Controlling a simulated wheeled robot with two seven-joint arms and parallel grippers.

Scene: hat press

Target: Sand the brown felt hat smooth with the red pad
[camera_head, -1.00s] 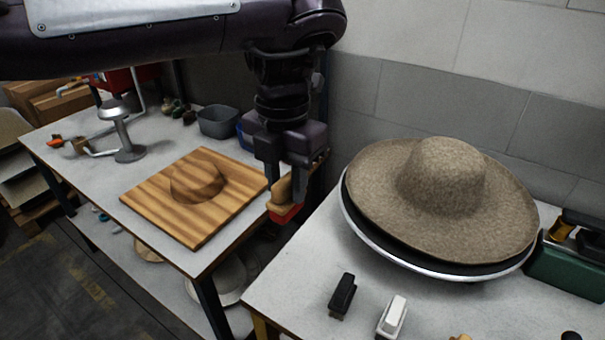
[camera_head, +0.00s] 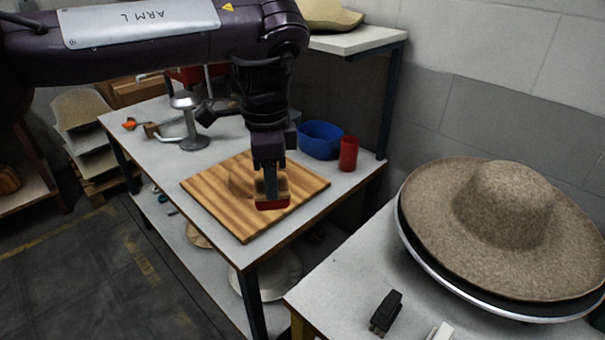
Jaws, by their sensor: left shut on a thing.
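The brown felt hat (camera_head: 508,205) rests brim down on a round dark stand with a pale metal rim (camera_head: 465,298) on the right table. My left gripper (camera_head: 270,186) points down and is shut on the red pad (camera_head: 272,203), which has a wooden-coloured grip and a red underside. The pad is in front of the striped wooden board (camera_head: 228,207) on the left table, well left of the hat. I cannot tell whether the pad touches the board. My gripper partly hides the round wooden dome on the board. My right gripper is out of view.
A black-handled brush (camera_head: 385,312) and a white block (camera_head: 440,331) lie at the right table's front. A blue bowl (camera_head: 320,141) and red cup (camera_head: 348,153) stand behind the board. A metal clamp stand (camera_head: 190,120) is at the back left. A gap separates the tables.

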